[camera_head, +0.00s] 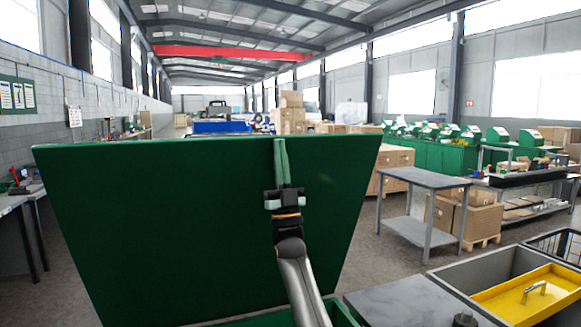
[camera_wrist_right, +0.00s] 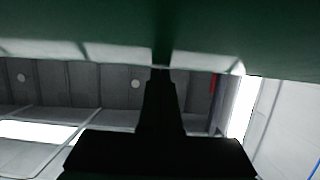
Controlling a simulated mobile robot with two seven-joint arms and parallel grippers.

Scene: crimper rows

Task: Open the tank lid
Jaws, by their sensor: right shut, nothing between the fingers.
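The tank lid (camera_head: 160,220) is a large dark green panel, standing steeply raised in the middle of the head view. Below it, a strip of the green tank (camera_head: 345,314) shows at the bottom edge. My right gripper (camera_head: 280,145) is in front of the lid's near face, its shut fingers pointing up near the top edge. In the right wrist view the lid (camera_wrist_right: 80,25) fills the top, and the dark fingers of my right gripper (camera_wrist_right: 160,75) reach up to it. They look close to or touching it; I cannot tell which. My left gripper is not in view.
A grey bin with a yellow handled tray (camera_head: 510,299) stands at the lower right. A grey table (camera_head: 425,178) and cardboard boxes (camera_head: 465,215) are behind it. A workbench (camera_head: 20,195) is at the far left. Open floor lies between the lid and the grey table.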

